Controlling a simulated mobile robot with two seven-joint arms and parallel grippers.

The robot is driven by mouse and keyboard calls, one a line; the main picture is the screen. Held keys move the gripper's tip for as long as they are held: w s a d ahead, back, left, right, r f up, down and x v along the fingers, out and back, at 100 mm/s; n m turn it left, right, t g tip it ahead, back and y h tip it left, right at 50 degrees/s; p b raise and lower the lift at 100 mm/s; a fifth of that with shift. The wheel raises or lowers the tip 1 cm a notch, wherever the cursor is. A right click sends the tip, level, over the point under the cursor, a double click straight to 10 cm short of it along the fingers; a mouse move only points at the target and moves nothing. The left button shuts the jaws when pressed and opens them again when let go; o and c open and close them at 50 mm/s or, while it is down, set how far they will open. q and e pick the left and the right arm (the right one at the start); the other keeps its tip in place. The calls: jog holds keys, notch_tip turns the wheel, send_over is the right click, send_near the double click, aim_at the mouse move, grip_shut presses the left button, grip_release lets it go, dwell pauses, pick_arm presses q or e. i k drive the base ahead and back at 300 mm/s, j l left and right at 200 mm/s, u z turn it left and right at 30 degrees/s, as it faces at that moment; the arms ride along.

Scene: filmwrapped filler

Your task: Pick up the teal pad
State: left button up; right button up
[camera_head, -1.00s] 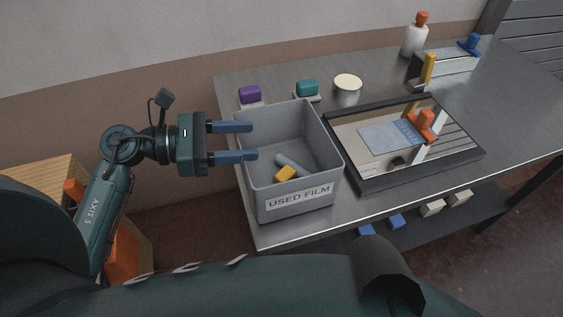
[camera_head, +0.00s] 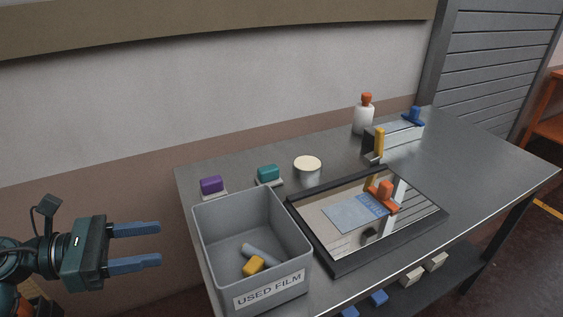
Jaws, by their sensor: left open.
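The teal pad (camera_head: 268,173) rests on a small pale base on the metal table, behind the grey bin and to the right of the purple pad (camera_head: 211,185). My left gripper (camera_head: 160,245) is open and empty, with its two blue fingers pointing right. It is off the table's left side, left of the bin and well apart from the teal pad. My right gripper is not in view.
The grey bin (camera_head: 240,213) labelled USED FILM holds a yellow block (camera_head: 253,266) and a grey roll. A round tin (camera_head: 307,168) stands right of the teal pad. A black-framed tray (camera_head: 330,262), a white bottle (camera_head: 363,120) and a yellow-handled tool (camera_head: 379,143) are further right.

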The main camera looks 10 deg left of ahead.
aim_at(269, 174)
jog(key=k, duration=1)
